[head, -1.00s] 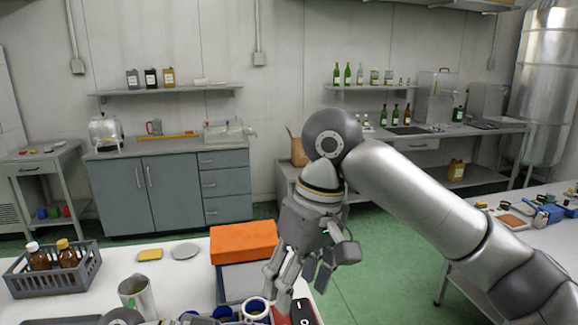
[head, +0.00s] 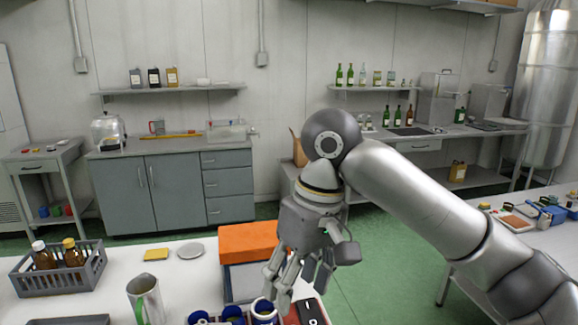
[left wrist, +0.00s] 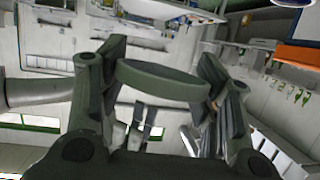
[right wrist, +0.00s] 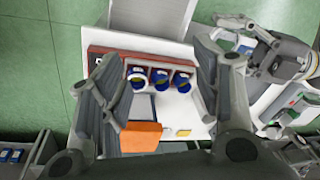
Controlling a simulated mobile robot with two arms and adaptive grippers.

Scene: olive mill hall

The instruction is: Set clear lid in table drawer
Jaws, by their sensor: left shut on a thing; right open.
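My left gripper (left wrist: 165,85) is shut on a round, flat disc (left wrist: 160,80), which looks like the clear lid. The disc appears grey-green here and is held edge-on between the two fingers. The left arm also shows at the right of the right wrist view, but my left gripper is outside the head view. My right gripper (head: 292,285) is open and empty above the right end of the white table (head: 185,275). It also shows in the right wrist view (right wrist: 160,115). I cannot make out this table's drawer with certainty.
Blue cups (head: 232,315) stand at the table's near edge, beside an orange box (head: 248,241). A metal pitcher (head: 146,300), a crate with bottles (head: 60,275), a yellow sponge (head: 156,254) and a grey disc (head: 190,251) stand farther left. Green floor lies clear right of the table.

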